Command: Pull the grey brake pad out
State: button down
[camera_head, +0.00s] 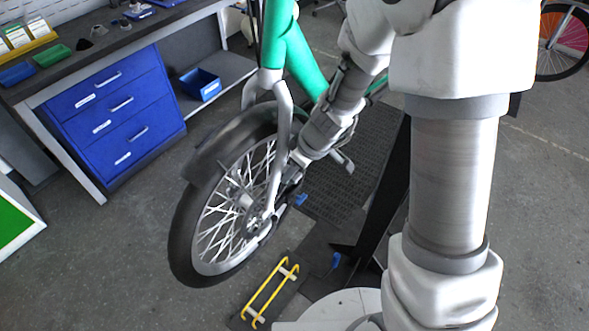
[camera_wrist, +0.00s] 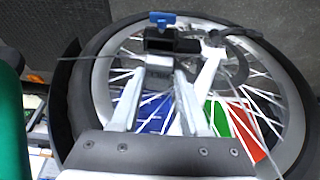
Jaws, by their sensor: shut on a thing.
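My gripper (camera_head: 289,182) reaches in from the right to the hub area of the bike's front wheel (camera_head: 192,205). In the wrist view, its two fingers (camera_wrist: 158,76) come together at a small light grey piece that looks like the grey brake pad (camera_wrist: 158,61). The piece sits right by a dark block, apparently the brake caliper (camera_wrist: 171,42), beside the brake disc (camera_wrist: 235,63). My gripper is shut on this piece. In the head view my gripper and the fork hide the pad. How far the pad sits in the caliper cannot be told.
The green bike frame (camera_head: 285,45) and grey fork (camera_head: 285,105) stand close beside my arm. A yellow rack (camera_head: 270,293) lies low in front. A blue piece (camera_head: 300,199) shows near the hub. A workbench with blue drawers (camera_head: 115,105) is at left; the floor between is clear.

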jog(key=shift+w+a+r+p, duration=0.2)
jog(key=shift+r+p, duration=0.3)
jog(key=shift+r, duration=0.4)
jog(key=shift+w+a+r+p, duration=0.15)
jog(key=shift+r+p, duration=0.35)
jog(key=shift+r, duration=0.4)
jog(key=shift+s+d+f+b, duration=0.15)
jog(key=shift+s+d+b, duration=0.1)
jog(key=shift+d+b, duration=0.15)
jog(key=s+d+b, duration=0.5)
jog(key=s+d, duration=0.2)
jog(key=d, duration=0.2)
jog(key=shift+b, duration=0.3)
jog(key=shift+s+d+f, duration=0.1)
